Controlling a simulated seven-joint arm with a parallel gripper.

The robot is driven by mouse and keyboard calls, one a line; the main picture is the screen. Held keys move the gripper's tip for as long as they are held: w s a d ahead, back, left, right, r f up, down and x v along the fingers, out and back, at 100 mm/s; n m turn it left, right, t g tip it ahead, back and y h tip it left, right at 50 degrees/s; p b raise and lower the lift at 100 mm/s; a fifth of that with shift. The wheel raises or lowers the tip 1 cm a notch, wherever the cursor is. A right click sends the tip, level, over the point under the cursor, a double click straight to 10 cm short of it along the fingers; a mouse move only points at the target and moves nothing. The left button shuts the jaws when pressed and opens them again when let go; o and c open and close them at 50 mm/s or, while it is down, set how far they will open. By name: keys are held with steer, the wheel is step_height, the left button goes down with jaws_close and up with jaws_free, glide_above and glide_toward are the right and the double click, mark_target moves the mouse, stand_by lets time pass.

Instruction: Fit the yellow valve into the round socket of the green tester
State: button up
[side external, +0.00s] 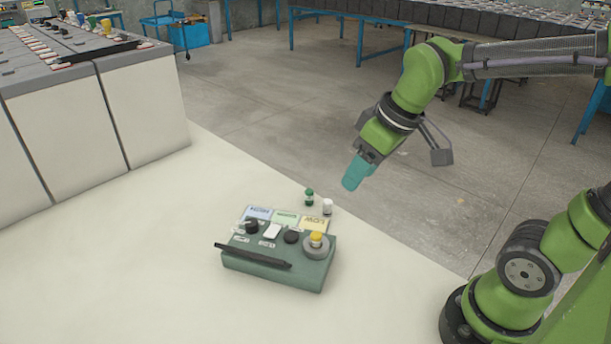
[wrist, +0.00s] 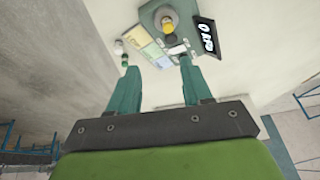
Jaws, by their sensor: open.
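The green tester (side external: 275,274) lies on the pale worktop, with labels and knobs on its top. The yellow valve (side external: 316,239) stands roughly upright in the grey round socket (side external: 317,252) at the tester's right end. How deep it sits cannot be told. In the wrist view the yellow valve (wrist: 168,27) shows at the top, on the tester (wrist: 150,14). My gripper (side external: 350,184) is above and to the right of the tester, apart from it. Its teal fingers (wrist: 158,68) are open with nothing between them.
A green-topped small valve (side external: 309,197) and a white one (side external: 327,206) stand just behind the tester. A black bar-like panel (side external: 253,257) runs along the tester's front edge. Large battery cases (side external: 145,105) stand at the left. The worktop (side external: 130,260) is clear left of the tester.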

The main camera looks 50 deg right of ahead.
steer(key=s+m+t, duration=0.1)
steer(key=s+d+m+t, duration=0.1)
steer(key=s+m, duration=0.1)
steer(key=s+r+m+t, duration=0.1)
steer(key=m, duration=0.1)
steer(key=shift+s+d+y, duration=0.25)
steer(key=shift+y, duration=0.15)
